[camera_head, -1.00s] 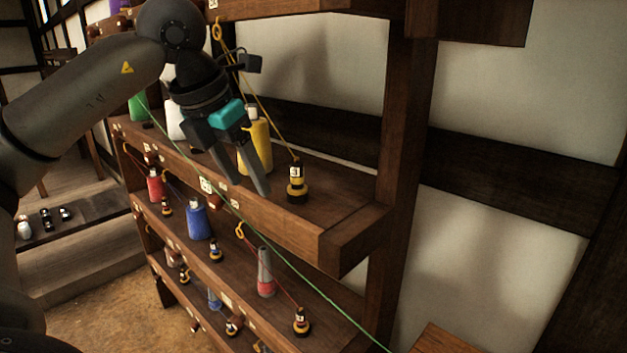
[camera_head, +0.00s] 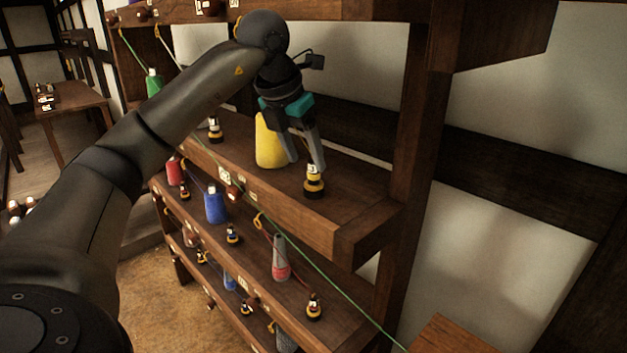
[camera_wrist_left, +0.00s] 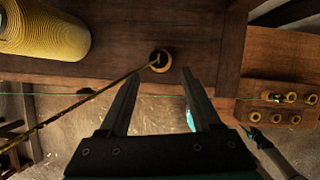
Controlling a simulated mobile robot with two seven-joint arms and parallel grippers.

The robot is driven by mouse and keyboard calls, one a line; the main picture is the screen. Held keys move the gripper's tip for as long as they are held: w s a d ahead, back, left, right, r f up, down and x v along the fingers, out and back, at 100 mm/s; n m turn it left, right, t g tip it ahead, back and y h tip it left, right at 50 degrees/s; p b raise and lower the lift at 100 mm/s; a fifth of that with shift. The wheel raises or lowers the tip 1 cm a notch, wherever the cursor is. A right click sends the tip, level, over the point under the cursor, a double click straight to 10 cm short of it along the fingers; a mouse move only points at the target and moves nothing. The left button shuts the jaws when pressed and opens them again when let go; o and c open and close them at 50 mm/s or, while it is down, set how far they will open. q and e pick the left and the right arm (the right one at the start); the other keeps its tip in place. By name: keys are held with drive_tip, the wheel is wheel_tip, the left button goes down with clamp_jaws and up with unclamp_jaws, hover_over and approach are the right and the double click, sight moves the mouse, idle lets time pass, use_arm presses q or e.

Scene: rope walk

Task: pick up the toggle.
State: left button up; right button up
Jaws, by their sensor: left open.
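The toggle (camera_head: 314,187), a small black and yellow piece with a white label, stands on the upper shelf near its right end. In the left wrist view the toggle (camera_wrist_left: 160,61) shows from above, with a yellow cord running from it to the lower left. My left gripper (camera_head: 307,165) is open and points down at it, its fingertips close above or beside it. In the left wrist view the fingertips (camera_wrist_left: 160,74) lie either side of the toggle's line, just short of it in the picture. Contact cannot be told.
A yellow spool (camera_head: 268,142) stands left of the toggle, close to my left fingers. A shelf post (camera_head: 412,130) rises to the right. A green line (camera_head: 340,295) runs along the shelf front.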

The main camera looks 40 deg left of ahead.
sight(314, 175)
use_arm(q)
drive_tip(key=w+f, duration=0.3)
drive_tip(key=shift+a, duration=0.1)
drive_tip(key=shift+r, duration=0.1)
clamp_jaws()
idle(0.4)
